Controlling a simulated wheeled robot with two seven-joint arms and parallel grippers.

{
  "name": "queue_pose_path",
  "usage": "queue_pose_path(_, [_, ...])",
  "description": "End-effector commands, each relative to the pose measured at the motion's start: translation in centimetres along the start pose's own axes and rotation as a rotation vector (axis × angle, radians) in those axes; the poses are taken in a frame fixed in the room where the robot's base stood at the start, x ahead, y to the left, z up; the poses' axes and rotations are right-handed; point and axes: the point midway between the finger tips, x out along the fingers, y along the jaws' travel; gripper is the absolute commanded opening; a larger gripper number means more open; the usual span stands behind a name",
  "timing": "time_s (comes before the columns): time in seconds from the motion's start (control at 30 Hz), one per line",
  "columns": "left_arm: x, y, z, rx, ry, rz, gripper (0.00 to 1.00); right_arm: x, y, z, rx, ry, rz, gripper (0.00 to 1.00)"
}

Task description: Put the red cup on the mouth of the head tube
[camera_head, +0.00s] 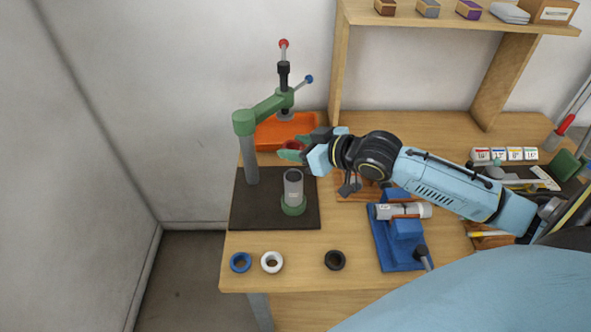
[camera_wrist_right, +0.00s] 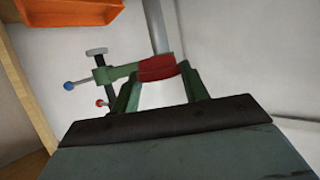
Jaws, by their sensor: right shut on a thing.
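The red cup (camera_head: 292,145) is small and partly hidden by my fingers in the head view. My right gripper (camera_head: 291,151) is shut on it, and in the right wrist view the red cup (camera_wrist_right: 157,67) sits between the two green fingertips. The grey head tube (camera_head: 293,187) stands upright in a green holder (camera_head: 293,206) on a dark plate. In the head view the cup and gripper appear just above the tube's open mouth, apart from it. My left gripper is not in view.
A green press (camera_head: 264,110) with red and blue knobs stands behind the tube. An orange tray (camera_head: 270,132) lies behind it. Blue (camera_head: 240,262), white (camera_head: 272,262) and black (camera_head: 335,260) rings lie at the front. A blue fixture (camera_head: 388,250) holds another grey tube (camera_head: 400,211).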

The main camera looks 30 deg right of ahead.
Motion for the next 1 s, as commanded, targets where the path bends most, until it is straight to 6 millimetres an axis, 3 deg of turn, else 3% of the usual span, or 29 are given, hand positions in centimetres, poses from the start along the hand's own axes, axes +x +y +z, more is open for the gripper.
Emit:
queue_pose_path(0.1, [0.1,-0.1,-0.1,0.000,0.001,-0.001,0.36,0.9,0.0,2.2,0.004,-0.002,0.000,0.23])
queue_pose_path(0.37, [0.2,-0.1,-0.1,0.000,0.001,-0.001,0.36,1.7,0.0,4.2,0.002,0.000,0.001,0.23])
queue_pose_path(0.53, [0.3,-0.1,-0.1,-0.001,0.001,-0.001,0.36,2.7,0.0,6.5,0.002,-0.001,0.001,0.23])
queue_pose_path(0.93, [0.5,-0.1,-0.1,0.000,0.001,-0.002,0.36,2.9,-0.1,7.1,-0.001,0.000,0.000,0.23])
queue_pose_path(0.97, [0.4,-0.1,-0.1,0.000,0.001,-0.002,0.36,2.9,-0.1,7.1,-0.001,0.000,0.000,0.49])
queue_pose_path(1.0, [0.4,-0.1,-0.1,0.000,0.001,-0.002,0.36,2.9,-0.1,7.0,-0.001,0.000,0.000,0.54])
